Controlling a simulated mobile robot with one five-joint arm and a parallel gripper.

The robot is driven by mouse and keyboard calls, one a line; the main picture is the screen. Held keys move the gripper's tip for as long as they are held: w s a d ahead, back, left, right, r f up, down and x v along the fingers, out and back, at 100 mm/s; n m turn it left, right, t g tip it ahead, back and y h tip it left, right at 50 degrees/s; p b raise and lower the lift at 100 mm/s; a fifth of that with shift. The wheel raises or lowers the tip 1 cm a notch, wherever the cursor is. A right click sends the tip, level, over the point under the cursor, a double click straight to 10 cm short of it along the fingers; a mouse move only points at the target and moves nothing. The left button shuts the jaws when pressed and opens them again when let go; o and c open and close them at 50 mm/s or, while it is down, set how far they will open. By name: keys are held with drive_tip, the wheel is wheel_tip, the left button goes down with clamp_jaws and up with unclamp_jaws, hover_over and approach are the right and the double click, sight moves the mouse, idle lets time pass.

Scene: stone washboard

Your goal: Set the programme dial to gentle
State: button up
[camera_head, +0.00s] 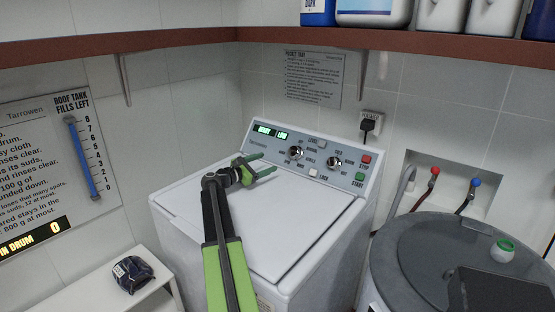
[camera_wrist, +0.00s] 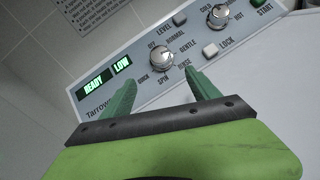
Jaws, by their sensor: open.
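The programme dial (camera_wrist: 160,53) is a silver knob on the washer's control panel, ringed by labels including OFF, NORMAL, GENTLE, RINSE, SPIN and QUICK. It also shows in the head view (camera_head: 295,153). Which label its pointer faces is too small to tell. The GENTLE label (camera_wrist: 188,48) lies to the dial's right in the wrist view. My gripper (camera_wrist: 160,86) is open and empty, with green fingers spread short of the dial. In the head view my gripper (camera_head: 266,163) is over the rear of the lid, left of the dial and apart from it.
A second knob (camera_wrist: 219,15) marked COLD and HOT sits to the right, with a LOCK button (camera_wrist: 210,50) and a green START button (camera_head: 358,176). Displays (camera_wrist: 106,74) read READY and LOW. A brown shelf (camera_head: 420,45) hangs above; a grey-lidded tub (camera_head: 400,260) stands right.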

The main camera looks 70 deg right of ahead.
drive_tip(key=v, duration=0.3)
drive_tip(key=shift+w+a, duration=0.1)
drive_tip(key=shift+a, duration=0.15)
